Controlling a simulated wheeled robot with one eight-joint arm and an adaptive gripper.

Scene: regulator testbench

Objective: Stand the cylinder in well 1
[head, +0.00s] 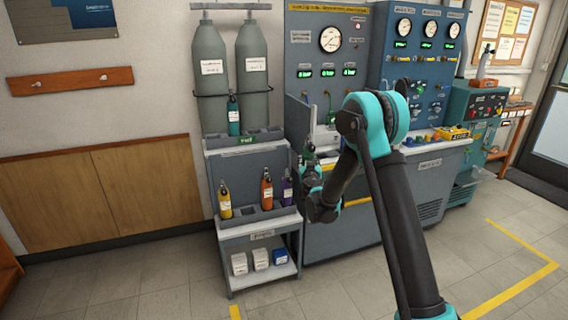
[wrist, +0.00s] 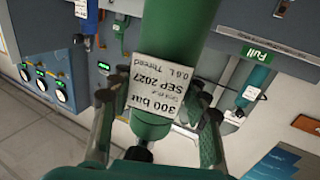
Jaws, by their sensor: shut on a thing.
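A green cylinder (wrist: 175,40) with a white label reading 300 bar, SEP 2027, 0.6 L fills the middle of the wrist view. My gripper (wrist: 157,108) is shut on it, with fingers on both sides. In the head view my gripper (head: 312,172) is in front of the bench, just right of the grey rack (head: 247,222); the held cylinder is mostly hard to make out there. The rack holds a yellow cylinder (head: 224,201), an orange cylinder (head: 266,190) and a purple cylinder (head: 287,188). I cannot tell which opening is well 1.
A teal cylinder (head: 233,118) stands on the upper shelf marked Full, also seen in the wrist view (wrist: 257,82). Two large grey cylinders (head: 210,70) stand behind it. The gauge bench (head: 345,235) is close to my arm. Small boxes (head: 260,259) sit low; floor at left is clear.

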